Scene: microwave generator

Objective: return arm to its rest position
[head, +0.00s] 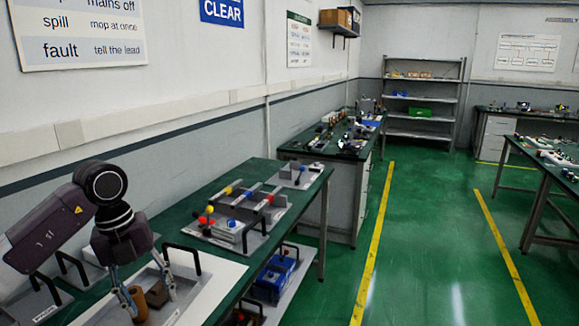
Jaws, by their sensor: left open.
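My left gripper (149,300) is at the lower left, pointing down over a grey tray (185,276) with a black handle on the green workbench. Its two fingers are spread apart. A brown block (157,293) and a tan cylindrical piece (138,303) show between and beside the fingers. I cannot tell whether the left finger touches the tan piece. My left arm (50,230) comes in from the left edge, and its wrist covers part of the bench behind it. My right gripper is not in view.
Further along the bench is a grey panel (222,238) with red, yellow and blue knobs and black handles. Blue items (275,275) sit on a lower shelf. More benches and a shelf rack (424,130) stand beyond. The green floor between yellow lines is clear.

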